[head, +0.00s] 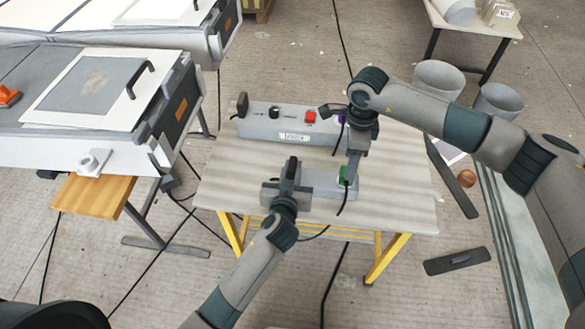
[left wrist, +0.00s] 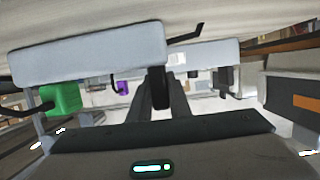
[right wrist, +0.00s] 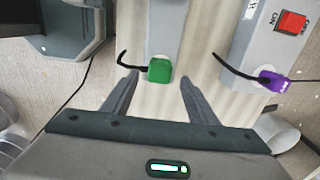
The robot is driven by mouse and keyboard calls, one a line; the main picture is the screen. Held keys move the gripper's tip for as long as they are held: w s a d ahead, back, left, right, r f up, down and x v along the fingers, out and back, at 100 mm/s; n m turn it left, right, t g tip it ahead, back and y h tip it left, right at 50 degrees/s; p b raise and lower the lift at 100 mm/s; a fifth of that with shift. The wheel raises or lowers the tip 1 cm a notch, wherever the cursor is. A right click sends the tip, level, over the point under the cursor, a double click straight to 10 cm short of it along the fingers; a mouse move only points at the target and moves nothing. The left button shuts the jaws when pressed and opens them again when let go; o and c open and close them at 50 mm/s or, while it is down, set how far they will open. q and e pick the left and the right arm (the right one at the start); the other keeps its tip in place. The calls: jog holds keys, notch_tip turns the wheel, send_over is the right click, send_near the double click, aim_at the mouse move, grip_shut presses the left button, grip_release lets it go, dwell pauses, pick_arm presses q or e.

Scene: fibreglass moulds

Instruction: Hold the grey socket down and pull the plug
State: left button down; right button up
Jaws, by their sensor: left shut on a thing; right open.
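The grey socket (head: 318,182) is a low block lying on the table. A green plug (head: 343,174) with a black cable sits at its right end; it also shows in the right wrist view (right wrist: 160,70). My left gripper (head: 287,188) is shut on the grey socket, left of its middle; the socket also shows in the left wrist view (left wrist: 85,58). My right gripper (right wrist: 158,80) is open, with the green plug in line between its fingertips in the right wrist view. In the head view my right arm partly covers the plug. I cannot tell whether the fingers touch it.
Behind on the table (head: 400,205) stands a longer grey box (head: 262,128) with a red switch (head: 310,116) and a purple plug (right wrist: 273,82), close to my right gripper. Cables hang around the table. A mould bench (head: 90,125) stands at left, grey buckets (head: 440,82) at right.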

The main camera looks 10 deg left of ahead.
jog(key=shift+f, duration=3)
grip_shut()
jog(key=shift+r, duration=0.1)
jog(key=shift+r, duration=0.1)
jog(key=shift+r, duration=2.8)
jog(key=shift+r, duration=0.1)
jog(key=shift+r, duration=2.4)
